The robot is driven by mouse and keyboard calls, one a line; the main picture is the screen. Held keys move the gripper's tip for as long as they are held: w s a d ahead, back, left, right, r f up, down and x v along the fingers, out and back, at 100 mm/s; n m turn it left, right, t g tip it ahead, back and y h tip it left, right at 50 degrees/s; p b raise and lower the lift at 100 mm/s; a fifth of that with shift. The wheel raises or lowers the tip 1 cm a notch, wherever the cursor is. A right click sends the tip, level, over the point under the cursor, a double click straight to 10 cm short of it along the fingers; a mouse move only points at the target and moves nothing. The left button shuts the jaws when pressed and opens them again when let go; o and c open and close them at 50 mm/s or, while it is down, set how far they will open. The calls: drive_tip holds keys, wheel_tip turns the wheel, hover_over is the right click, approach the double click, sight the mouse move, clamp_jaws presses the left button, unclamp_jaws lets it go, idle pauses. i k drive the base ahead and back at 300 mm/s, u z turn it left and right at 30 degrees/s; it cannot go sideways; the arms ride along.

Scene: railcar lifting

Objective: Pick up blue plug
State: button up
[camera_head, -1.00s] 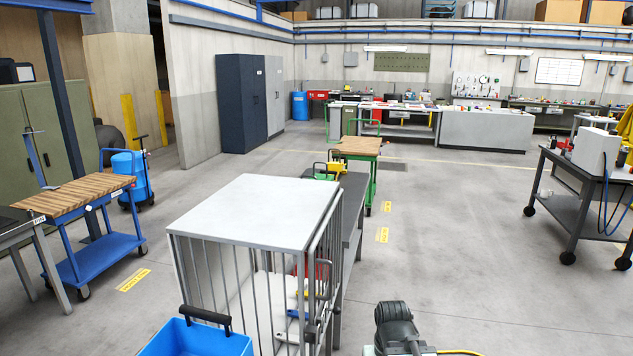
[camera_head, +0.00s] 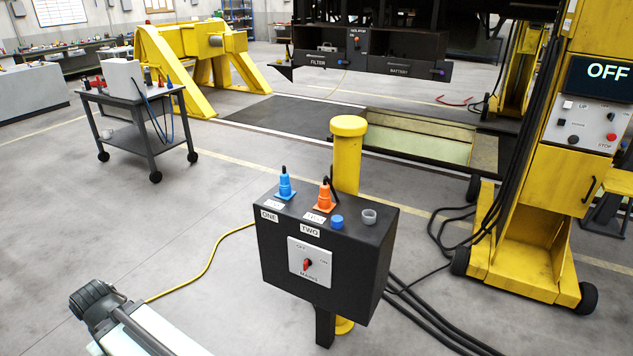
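The blue plug (camera_head: 286,187) stands upright on top of a black control box (camera_head: 275,252), at the left, behind the label ONE. An orange plug (camera_head: 325,198) stands to its right, near the label TWO. A blue round cap (camera_head: 337,222) and a grey open cup-like piece (camera_head: 369,216) sit further right on the box top. A dark ridged part of my arm (camera_head: 92,302) shows at the lower left, well apart from the box. I cannot make out fingertips there, so whether my gripper is open or shut is unclear.
The box has a red MAINS switch (camera_head: 306,264) and a yellow post (camera_head: 347,158) behind it. A yellow lifting column (camera_head: 560,200) reading OFF stands at right. Black cables (camera_head: 420,320) and a yellow cable (camera_head: 205,262) lie on the floor. The floor left of the box is mostly clear.

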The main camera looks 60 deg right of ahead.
sight(284, 177)
drive_tip(key=z, duration=1)
drive_tip(key=i, duration=0.45)
drive_tip(key=u, duration=0.55)
drive_tip(key=i, duration=1)
drive_tip(key=z, duration=0.05)
